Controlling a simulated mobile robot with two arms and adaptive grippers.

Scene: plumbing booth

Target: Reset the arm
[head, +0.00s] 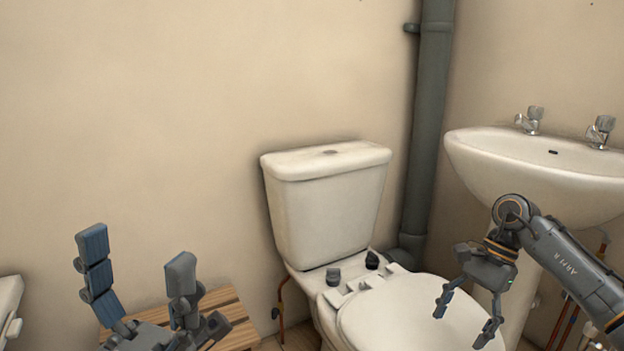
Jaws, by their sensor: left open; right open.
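My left gripper (137,262) is at the lower left, close to the camera. Its two blue-grey fingers point up and stand wide apart, with nothing between them. My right gripper (462,318) is at the lower right, in front of the toilet lid and the basin's pedestal. Its fingers point down and are spread apart, empty. The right arm comes in from the right edge, below the basin. Whether the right fingertips touch the lid cannot be told from this view.
A white toilet has its cistern (328,205) against the wall and its lid (400,314) down. A basin (540,165) with two taps is at the right. A grey pipe (427,130) runs up the corner. A wooden slatted surface (222,302) lies behind my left gripper.

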